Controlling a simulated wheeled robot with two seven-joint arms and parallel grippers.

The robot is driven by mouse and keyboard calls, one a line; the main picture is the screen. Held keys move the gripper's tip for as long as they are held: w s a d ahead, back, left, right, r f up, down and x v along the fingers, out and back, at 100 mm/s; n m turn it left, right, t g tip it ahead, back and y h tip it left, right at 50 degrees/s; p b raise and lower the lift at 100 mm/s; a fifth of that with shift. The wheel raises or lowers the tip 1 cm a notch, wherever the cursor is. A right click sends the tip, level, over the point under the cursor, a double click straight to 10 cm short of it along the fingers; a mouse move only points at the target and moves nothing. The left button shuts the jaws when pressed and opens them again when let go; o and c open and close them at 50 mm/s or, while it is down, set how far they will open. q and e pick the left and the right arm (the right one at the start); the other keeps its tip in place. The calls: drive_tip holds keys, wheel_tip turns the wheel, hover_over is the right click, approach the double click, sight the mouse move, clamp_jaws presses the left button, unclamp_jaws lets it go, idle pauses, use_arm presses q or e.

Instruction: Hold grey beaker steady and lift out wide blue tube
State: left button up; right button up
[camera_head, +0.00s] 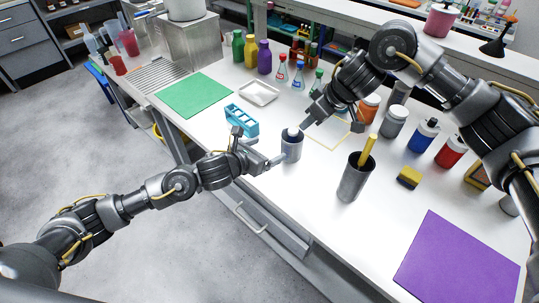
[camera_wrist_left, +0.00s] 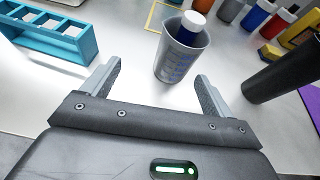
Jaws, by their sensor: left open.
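The grey beaker (camera_head: 291,148) stands upright on the white bench in front of my left gripper. In the left wrist view the beaker (camera_wrist_left: 178,62) has blue markings and lies just beyond my open fingers. A blue tube with a white cap (camera_wrist_left: 191,27) stands in it, its lower part hidden by the beaker wall; the cap (camera_head: 293,130) also shows in the head view. My left gripper (camera_head: 269,158) is open and empty, with its fingertips close to the beaker. My right gripper (camera_head: 307,117) points down beside the tube's cap; its finger gap is unclear.
A blue rack (camera_head: 242,121) stands left of the beaker. A dark cup (camera_head: 352,182) with a yellow stick stands to the right. A yellow outline (camera_head: 335,141) lies behind the beaker. Several bottles stand behind and right. A purple mat (camera_head: 457,262) lies front right.

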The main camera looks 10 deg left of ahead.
sight(291, 147)
use_arm(q)
drive_tip(key=shift+s+d+m+h, duration=0.4)
drive_tip(key=shift+s+d+m, duration=0.2)
drive_tip(key=shift+s+d, duration=0.35)
drive_tip(key=shift+g, duration=0.3)
drive_tip(key=x, duration=1)
drive_tip(key=shift+w+d+f, duration=0.15)
drive_tip(key=shift+w, duration=0.25)
drive_tip(key=shift+c, duration=0.5)
drive_tip(key=c, duration=1)
drive_tip(key=shift+o, duration=0.2)
